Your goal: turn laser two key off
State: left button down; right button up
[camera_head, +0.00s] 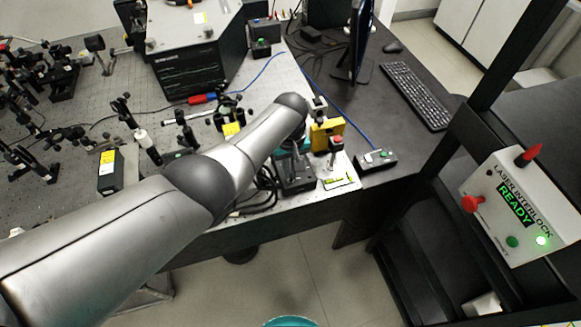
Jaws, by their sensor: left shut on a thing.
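My left arm comes in from the left and reaches over the front edge of the optical bench. My left gripper (294,152) points down behind the wrist, and only a small dark and teal part of it shows. It is at a small black box (297,180) near the bench's front right corner. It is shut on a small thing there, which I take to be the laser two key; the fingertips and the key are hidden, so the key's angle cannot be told. My right gripper is not in view.
A yellow block (327,132), a red-topped post (337,143) and a button box (375,159) stand close on the right. Optic mounts (186,128) crowd the bench at left. The laser interlock box (525,205) reads READY, its green lamp lit.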

pick_arm(q)
jog(key=shift+w, duration=0.1)
dwell(0.4)
jog(key=c, duration=1)
grip_release()
jog(key=shift+r, duration=0.15)
jog(key=shift+r, duration=0.3)
notch_tip(320, 180, up, 7)
jog(key=p, duration=0.3)
jog(key=shift+f+p, duration=0.1)
jog(key=shift+p, duration=0.2)
notch_tip(320, 180, up, 8)
jog(key=shift+f, duration=0.2)
